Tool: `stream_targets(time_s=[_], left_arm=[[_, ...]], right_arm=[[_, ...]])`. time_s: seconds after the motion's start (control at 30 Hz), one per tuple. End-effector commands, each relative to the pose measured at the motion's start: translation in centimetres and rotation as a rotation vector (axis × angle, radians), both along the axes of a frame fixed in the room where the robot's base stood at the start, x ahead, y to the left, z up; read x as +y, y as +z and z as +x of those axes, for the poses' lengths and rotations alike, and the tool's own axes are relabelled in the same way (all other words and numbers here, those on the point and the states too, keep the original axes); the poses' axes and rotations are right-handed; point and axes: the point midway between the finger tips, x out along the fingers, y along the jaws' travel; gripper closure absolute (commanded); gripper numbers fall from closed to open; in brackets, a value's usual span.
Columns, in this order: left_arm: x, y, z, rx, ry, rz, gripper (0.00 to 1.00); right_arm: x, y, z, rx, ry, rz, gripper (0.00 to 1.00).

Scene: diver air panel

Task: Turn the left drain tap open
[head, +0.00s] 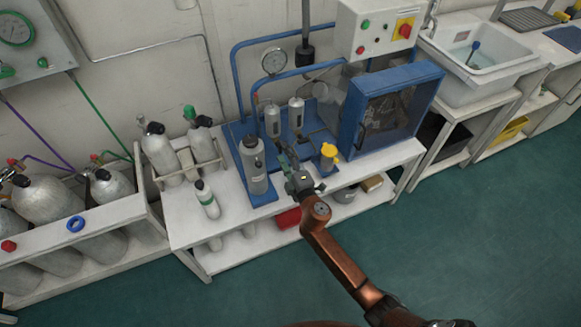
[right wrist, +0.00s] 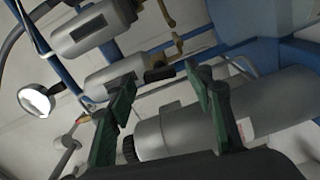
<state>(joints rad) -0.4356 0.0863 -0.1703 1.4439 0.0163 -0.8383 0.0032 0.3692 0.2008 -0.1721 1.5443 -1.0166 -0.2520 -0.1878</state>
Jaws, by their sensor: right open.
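Two grey filter cylinders hang side by side on the blue-piped unit, the left one (head: 272,121) and the right one (head: 297,114). In the right wrist view the left cylinder (right wrist: 112,78) ends in a dark drain tap (right wrist: 158,75). The other cylinder (right wrist: 95,28) has a brownish tap lever (right wrist: 167,14) at its end. My right gripper (head: 287,158) is just below the cylinders in the head view. Its green fingers (right wrist: 160,76) are open, with the dark tap between their tips in the picture; I cannot tell whether they touch it. My left gripper is out of view.
A large grey canister (head: 255,168) stands left of the gripper and shows close by in the wrist view (right wrist: 180,128). A yellow-topped item (head: 328,155) and a blue framed box (head: 388,110) are to the right. Several cylinders stand left. The floor (head: 480,240) is clear.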

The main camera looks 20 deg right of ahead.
Motion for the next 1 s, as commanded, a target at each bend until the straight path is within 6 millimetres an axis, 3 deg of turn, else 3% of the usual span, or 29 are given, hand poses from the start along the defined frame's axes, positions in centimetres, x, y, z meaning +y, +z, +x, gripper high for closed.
stream_targets(time_s=[0.2, 0.4, 0.6, 0.87, 0.97, 1.0], left_arm=[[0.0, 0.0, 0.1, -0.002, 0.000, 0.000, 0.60], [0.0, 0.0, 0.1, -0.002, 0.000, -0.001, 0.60], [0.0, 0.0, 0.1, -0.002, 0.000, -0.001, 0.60], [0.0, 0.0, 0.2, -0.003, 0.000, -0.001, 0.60], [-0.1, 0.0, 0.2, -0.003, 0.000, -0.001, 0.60], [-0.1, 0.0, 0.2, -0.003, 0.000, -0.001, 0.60]], right_arm=[[-0.2, -0.2, -4.8, 0.003, 0.000, 0.000, 0.52], [-0.3, -0.1, -7.9, 0.002, 0.000, 0.000, 0.52], [-0.3, -0.1, -9.1, 0.001, 0.000, -0.001, 0.52], [-0.3, -0.1, -9.1, 0.001, 0.000, -0.001, 0.52], [-0.7, -1.0, -9.3, 0.021, -0.009, 0.013, 0.52], [-1.2, -2.2, -9.6, 0.044, -0.021, 0.032, 0.52]])
